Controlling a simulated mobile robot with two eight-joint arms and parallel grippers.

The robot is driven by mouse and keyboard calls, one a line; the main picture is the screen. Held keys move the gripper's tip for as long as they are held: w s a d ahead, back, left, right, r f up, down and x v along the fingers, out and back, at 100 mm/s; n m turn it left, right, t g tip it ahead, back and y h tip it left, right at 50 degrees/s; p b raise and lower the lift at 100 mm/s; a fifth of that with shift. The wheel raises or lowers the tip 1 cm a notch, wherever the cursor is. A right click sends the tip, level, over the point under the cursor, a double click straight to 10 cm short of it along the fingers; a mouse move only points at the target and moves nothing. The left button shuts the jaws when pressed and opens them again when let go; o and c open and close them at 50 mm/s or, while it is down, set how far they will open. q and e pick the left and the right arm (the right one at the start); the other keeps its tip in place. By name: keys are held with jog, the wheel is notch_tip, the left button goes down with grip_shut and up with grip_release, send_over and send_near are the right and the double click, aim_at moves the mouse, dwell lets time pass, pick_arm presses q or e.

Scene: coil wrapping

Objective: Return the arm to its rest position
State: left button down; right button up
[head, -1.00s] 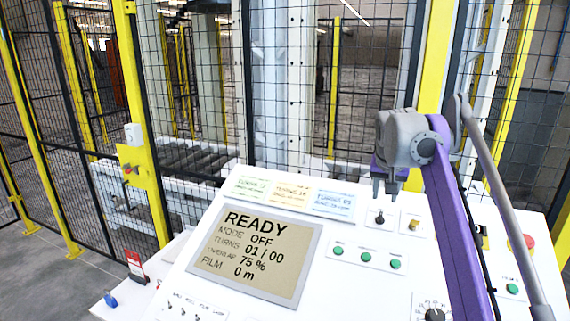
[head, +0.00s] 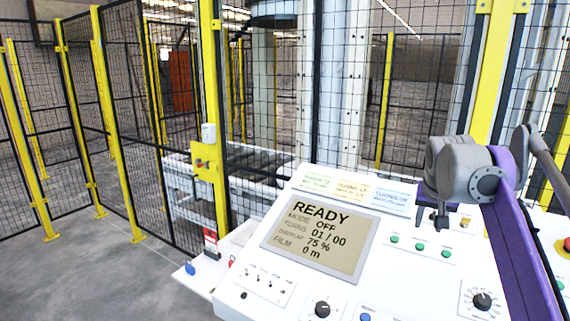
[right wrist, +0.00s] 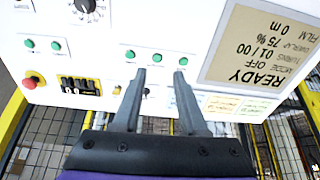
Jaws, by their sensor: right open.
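My right gripper (head: 436,222) hangs at the end of my purple and grey arm, over the upper right part of the white control panel (head: 262,262). In the right wrist view my right gripper (right wrist: 160,75) shows two grey fingers spread apart with nothing between them. The fingertips point toward a row of green buttons (right wrist: 157,56); whether they touch the panel I cannot tell. The panel's screen (head: 318,238) reads READY, MODE OFF, TURNS 01 / 00, OVERLAP 75 %, FILM 0 m. My left gripper is not in view.
A mesh fence with yellow posts (head: 104,120) stands behind and left of the panel. A roller conveyor (head: 262,165) lies behind the fence. A red emergency button (right wrist: 29,83) and a black dial (head: 482,301) sit on the panel. Grey floor (head: 110,280) is clear at left.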

jog(key=s+a+f+n+y, duration=0.1)
jog(key=s+a+f+n, duration=0.1)
jog(key=s+a+f, duration=0.3)
jog(key=s+a+f+n+y, duration=0.1)
jog(key=s+a+f, duration=0.4)
jog(key=s+f, duration=0.8)
jog(key=s+a+f+n+t, duration=0.1)
jog(key=s+a+f, duration=0.3)
jog(key=s+f, duration=0.4)
notch_tip(320, 180, down, 4)
jog(key=shift+s+a+f+n+y, duration=0.1)
jog(key=shift+s+a+n+y, duration=0.3)
jog(key=shift+n, duration=0.4)
